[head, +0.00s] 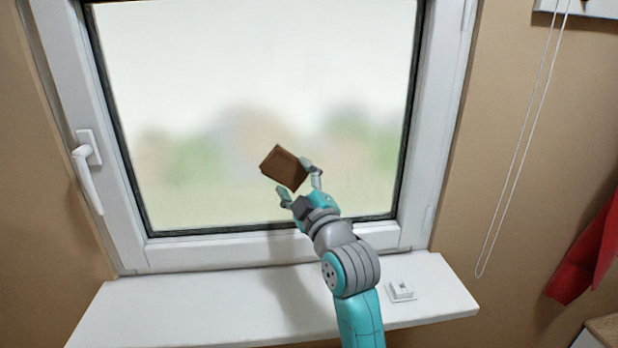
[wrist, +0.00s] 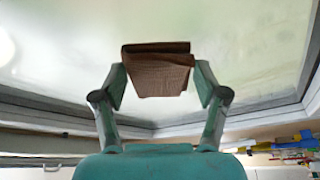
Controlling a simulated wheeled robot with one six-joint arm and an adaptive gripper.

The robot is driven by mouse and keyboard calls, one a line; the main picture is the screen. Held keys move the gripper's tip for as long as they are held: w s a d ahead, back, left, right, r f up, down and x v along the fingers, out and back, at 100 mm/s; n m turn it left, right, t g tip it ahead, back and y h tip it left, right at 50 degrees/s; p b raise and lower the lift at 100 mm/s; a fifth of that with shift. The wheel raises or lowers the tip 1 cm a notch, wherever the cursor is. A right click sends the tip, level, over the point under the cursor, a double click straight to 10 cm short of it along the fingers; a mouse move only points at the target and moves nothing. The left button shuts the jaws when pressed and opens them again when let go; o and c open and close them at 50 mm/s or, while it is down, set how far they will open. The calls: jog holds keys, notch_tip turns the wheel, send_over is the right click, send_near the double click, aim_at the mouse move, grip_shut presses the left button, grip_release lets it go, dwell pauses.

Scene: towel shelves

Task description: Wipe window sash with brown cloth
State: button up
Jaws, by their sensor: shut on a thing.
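The brown cloth (head: 284,167) is a small folded block held between the fingers of my gripper (head: 298,178). In the wrist view the cloth (wrist: 158,72) sits between the two fingertips of my gripper (wrist: 160,84), which are closed on its sides. The window sash (head: 262,248) is a white frame with a dark inner seal around the glass. The cloth is in front of the lower middle of the glass, above the bottom rail. I cannot tell whether it touches the glass.
A white handle (head: 88,170) sticks out from the sash's left side. A white sill (head: 200,310) lies below, with a small white object (head: 401,290) at its right. Blind cords (head: 520,150) hang at the right, near red fabric (head: 585,255).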

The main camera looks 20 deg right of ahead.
aim_at(273, 166)
jog(key=shift+w+a, duration=0.2)
jog(key=shift+a, duration=0.45)
jog(key=shift+w+a, duration=0.25)
jog(key=shift+a, duration=0.45)
jog(key=shift+w+a, duration=0.2)
jog(key=shift+a, duration=0.45)
jog(key=shift+s+r, duration=0.1)
jog(key=shift+r, duration=1.5)
jog(key=shift+s+d, duration=0.5)
jog(key=shift+d, duration=1.25)
jog(key=shift+s+d, duration=0.5)
jog(key=shift+d, duration=1.3)
jog(key=shift+s+d, duration=0.5)
jog(key=shift+d, duration=1.25)
jog(key=shift+s+d, duration=0.4)
jog(key=shift+d, duration=0.6)
jog(key=shift+s+d, duration=0.35)
jog(key=shift+d, duration=0.65)
jog(key=shift+s+d, duration=0.4)
jog(key=shift+d, duration=0.6)
jog(key=shift+s, duration=0.1)
jog(key=shift+s+a, duration=0.3)
jog(key=shift+s, duration=0.65)
jog(key=shift+s+a, duration=0.35)
jog(key=shift+s, duration=0.55)
jog(key=shift+s+a, duration=0.3)
jog(key=shift+s, duration=0.65)
